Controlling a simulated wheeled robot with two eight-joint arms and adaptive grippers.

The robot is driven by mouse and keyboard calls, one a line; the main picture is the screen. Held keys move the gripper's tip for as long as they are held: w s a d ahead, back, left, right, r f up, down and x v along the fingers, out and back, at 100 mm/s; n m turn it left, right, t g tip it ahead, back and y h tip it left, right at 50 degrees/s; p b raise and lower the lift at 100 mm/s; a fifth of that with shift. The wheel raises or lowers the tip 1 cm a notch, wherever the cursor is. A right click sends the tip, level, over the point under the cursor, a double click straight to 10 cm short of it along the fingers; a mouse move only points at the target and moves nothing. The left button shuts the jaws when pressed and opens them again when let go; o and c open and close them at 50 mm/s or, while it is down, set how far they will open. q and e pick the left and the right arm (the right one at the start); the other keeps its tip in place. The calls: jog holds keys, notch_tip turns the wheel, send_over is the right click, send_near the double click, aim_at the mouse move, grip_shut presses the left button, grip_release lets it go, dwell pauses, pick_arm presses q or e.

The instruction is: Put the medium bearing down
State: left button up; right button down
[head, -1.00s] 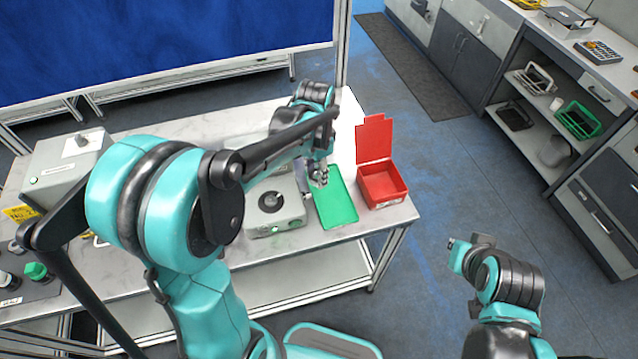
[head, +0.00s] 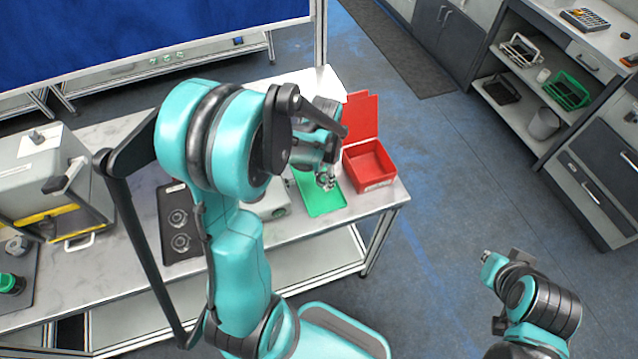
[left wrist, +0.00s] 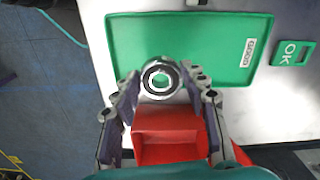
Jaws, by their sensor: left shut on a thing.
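The medium bearing (left wrist: 160,79), a silver ring with a dark band, sits between the fingertips of my left gripper (left wrist: 161,86) in the left wrist view. The fingers are shut on it. The green tray (left wrist: 130,42) lies behind the bearing in that view, and the bearing overlaps its near edge. In the head view my left gripper (head: 325,181) is over the green tray (head: 322,206), and the bearing is too small to make out there. My right arm is at the lower right, away from the table; its end (head: 487,257) is too small to read.
An open red box (head: 370,182) stands right beside the tray, and shows below the bearing in the wrist view (left wrist: 165,153). A grey machine (head: 35,185) and dark plate (head: 170,250) stand to the left.

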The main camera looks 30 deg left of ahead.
aim_at(318, 189)
pick_arm(q)
jog(key=shift+a+f, duration=0.5)
jog(key=shift+a, duration=0.35)
jog(key=shift+f, duration=0.25)
jog(key=shift+f+b, duration=0.65)
jog(key=shift+f, duration=1.1)
jog(key=shift+f, duration=0.1)
jog(key=o, duration=1)
jog(key=shift+f, duration=0.1)
jog(key=shift+c, duration=0.2)
jog(key=o, duration=0.4)
jog(key=shift+r, duration=0.2)
